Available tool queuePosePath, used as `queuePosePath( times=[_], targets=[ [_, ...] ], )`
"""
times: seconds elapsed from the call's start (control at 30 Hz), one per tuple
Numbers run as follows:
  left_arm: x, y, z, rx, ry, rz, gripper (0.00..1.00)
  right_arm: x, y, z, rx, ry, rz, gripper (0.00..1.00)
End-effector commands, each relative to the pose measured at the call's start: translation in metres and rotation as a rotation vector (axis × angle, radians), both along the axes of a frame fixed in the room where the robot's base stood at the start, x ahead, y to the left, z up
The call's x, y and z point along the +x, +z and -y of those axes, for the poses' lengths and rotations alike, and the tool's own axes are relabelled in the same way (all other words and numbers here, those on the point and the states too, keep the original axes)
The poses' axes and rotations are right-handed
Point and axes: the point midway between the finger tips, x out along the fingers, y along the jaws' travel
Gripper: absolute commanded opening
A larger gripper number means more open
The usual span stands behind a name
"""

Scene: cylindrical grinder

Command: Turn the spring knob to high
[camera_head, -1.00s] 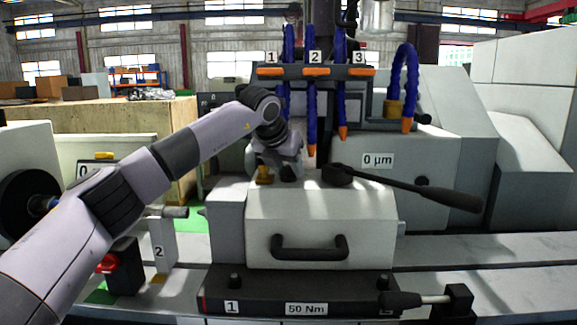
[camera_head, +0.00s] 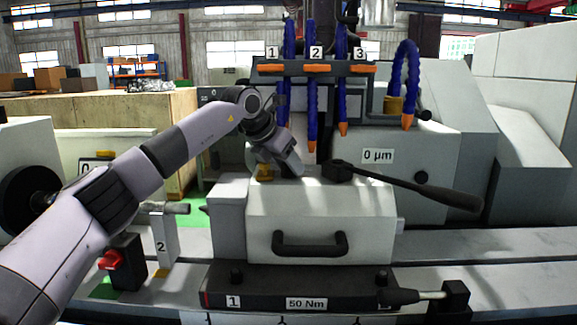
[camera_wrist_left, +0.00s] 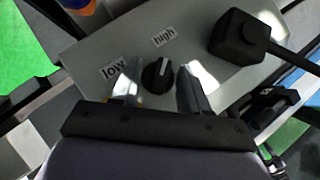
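The spring knob (camera_wrist_left: 157,76) is small, round and black with a white pointer line. It sits on a light grey top face between a "low" label (camera_wrist_left: 113,70) and a "high" label (camera_wrist_left: 164,36). Its white line points up in the left wrist view, towards the "high" side. My left gripper (camera_wrist_left: 158,88) has one finger on each side of the knob, with gaps showing; I see no clear grip. In the head view my left gripper (camera_head: 285,160) is over the top left of the grey tailstock housing (camera_head: 320,212), and the knob is hidden. My right gripper is out of view.
A black lever (camera_head: 410,186) pivots on the housing right of my gripper; its block (camera_wrist_left: 239,37) is close by in the wrist view. Blue coolant hoses (camera_head: 311,110) hang behind. A black handle (camera_head: 310,243) is on the housing's front, above a 50 Nm bar (camera_head: 265,290).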

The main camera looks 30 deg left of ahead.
Motion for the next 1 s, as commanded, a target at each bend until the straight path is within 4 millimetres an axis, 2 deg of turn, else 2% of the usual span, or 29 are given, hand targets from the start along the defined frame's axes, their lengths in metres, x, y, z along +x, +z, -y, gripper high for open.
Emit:
queuePosePath(
  times=[0.7,1.0],
  targets=[
    [-0.040,0.049,-0.008,0.000,0.001,0.003,0.45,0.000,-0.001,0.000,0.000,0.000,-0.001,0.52],
    [-0.044,0.055,-0.008,-0.001,0.002,0.001,0.45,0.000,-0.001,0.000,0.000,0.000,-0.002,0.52]
  ],
)
